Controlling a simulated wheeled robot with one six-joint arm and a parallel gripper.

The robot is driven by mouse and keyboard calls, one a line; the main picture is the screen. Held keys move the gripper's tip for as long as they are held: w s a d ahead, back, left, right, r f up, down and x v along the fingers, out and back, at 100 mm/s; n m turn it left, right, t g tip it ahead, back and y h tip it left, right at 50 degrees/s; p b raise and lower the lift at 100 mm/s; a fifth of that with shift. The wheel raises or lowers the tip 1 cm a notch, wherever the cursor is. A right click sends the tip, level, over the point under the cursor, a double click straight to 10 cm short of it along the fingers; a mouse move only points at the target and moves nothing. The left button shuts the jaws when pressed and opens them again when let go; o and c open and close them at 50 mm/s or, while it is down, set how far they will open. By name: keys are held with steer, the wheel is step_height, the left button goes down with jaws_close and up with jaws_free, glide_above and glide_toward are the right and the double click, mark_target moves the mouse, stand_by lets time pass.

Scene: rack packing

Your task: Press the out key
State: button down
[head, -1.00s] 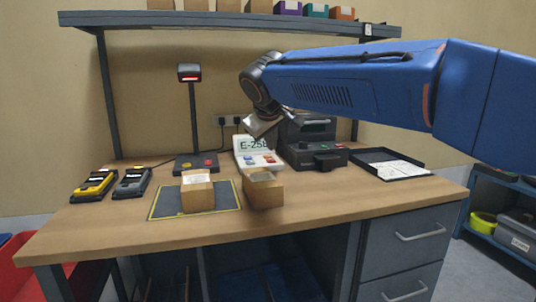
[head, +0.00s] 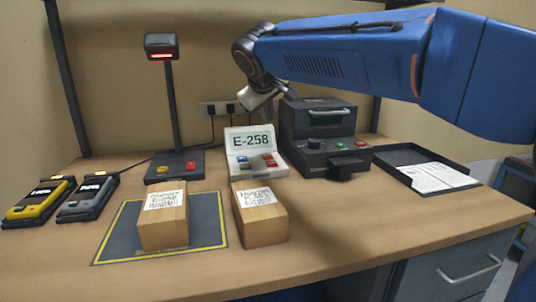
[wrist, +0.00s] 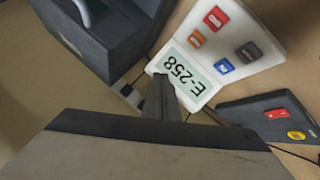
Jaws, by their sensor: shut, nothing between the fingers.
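The white keypad unit (head: 241,170) stands at the middle back of the bench, its tilted screen reading E-258. It also shows upside down in the wrist view (wrist: 270,38). It has a blue key (wrist: 223,66), a dark key (wrist: 248,51), a red key (wrist: 215,17) and an orange key (wrist: 196,38). Their labels are too small to read, so I cannot tell which is the out key. My gripper (wrist: 160,95) is shut and empty. In the head view it hangs above and behind the unit, apart from the keys, its fingertips hard to make out.
A dark printer-like machine (head: 318,120) stands right of the unit, and a scanner stand (head: 175,165) left. Two boxes (head: 163,225) (head: 260,222) stand in front, one on the dark mat (head: 110,245). A black tray (head: 395,152) lies right. Two handhelds (head: 37,205) (head: 88,200) lie left.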

mark_target(267, 157)
steer(key=shift+f, duration=0.15)
steer(key=shift+f, duration=4.3)
steer(key=shift+f, duration=0.2)
steer(key=shift+f, duration=0.2)
steer(key=shift+f, duration=0.4)
steer(key=shift+r, duration=0.8)
steer(key=shift+r, duration=2.5)
